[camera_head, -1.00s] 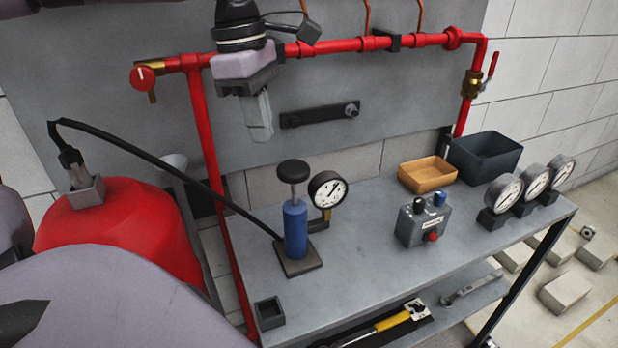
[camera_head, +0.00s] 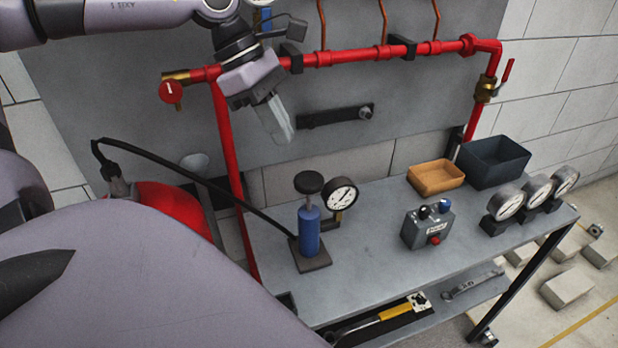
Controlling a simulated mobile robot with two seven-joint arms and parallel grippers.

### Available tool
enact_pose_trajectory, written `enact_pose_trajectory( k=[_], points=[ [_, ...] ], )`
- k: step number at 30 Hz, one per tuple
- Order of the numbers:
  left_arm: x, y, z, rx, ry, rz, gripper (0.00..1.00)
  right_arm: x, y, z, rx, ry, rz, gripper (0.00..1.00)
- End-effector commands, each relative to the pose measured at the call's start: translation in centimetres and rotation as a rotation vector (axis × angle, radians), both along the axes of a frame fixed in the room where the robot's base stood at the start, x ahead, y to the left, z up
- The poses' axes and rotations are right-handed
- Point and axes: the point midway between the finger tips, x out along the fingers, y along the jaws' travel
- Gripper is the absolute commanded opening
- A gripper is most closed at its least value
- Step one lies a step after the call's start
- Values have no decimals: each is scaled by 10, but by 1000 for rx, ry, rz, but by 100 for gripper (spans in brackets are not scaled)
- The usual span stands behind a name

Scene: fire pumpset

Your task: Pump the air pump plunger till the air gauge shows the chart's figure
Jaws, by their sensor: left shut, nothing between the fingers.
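The air pump (camera_head: 309,231) is a blue upright cylinder on a dark square base on the grey bench. Its plunger has a round black knob (camera_head: 309,182), standing a little above the cylinder. The air gauge (camera_head: 342,194), a white dial with a black rim, stands just right of the pump; its reading is too small to tell. My left gripper (camera_head: 283,128) is shut and empty, above and a little left of the knob, pointing down and apart from it. No chart can be made out. My right gripper is not in view.
A red pipe (camera_head: 350,55) runs along the back panel behind my left gripper. A black hose (camera_head: 200,181) leads from the red tank (camera_head: 172,207) to the pump. On the bench (camera_head: 375,250) stand a control box (camera_head: 427,227), a wooden tray (camera_head: 436,177), a dark bin (camera_head: 494,162) and several gauges (camera_head: 504,203).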

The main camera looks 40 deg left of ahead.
Motion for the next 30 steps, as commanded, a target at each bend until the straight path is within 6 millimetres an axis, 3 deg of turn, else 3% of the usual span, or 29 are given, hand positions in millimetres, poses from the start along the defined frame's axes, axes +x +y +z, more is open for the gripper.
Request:
enact_pose_trajectory(
  k=[15,30],
  points=[
    [9,-22,-54,2,3,-1,0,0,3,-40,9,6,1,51],
    [11,-28,-63,0,2,-1,0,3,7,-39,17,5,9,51]
  ],
)
